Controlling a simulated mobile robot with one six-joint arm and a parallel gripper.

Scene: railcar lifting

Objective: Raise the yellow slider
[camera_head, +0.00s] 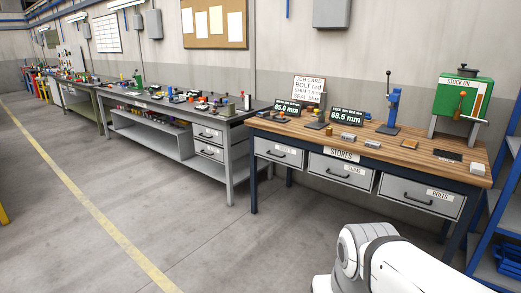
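No plainly yellow slider can be made out. A green box (456,92) labelled "STOCK ON" stands on grey legs at the right back of the wood-topped bench. A small orange-brown upright piece (461,103) is on its front, beside a pale panel with an orange-brown strip; I cannot tell if either is the slider. My gripper is out of view; only a white part of my arm shows at the bottom right, well apart from the bench.
The wood-topped bench (430,157) carries a blue lever press (393,106), dark display signs (346,116) and small blocks. Drawers (341,169) are shut below. A blue rack (499,222) stands at the right. A grey workbench (230,119) is left; the floor (190,230) ahead is clear.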

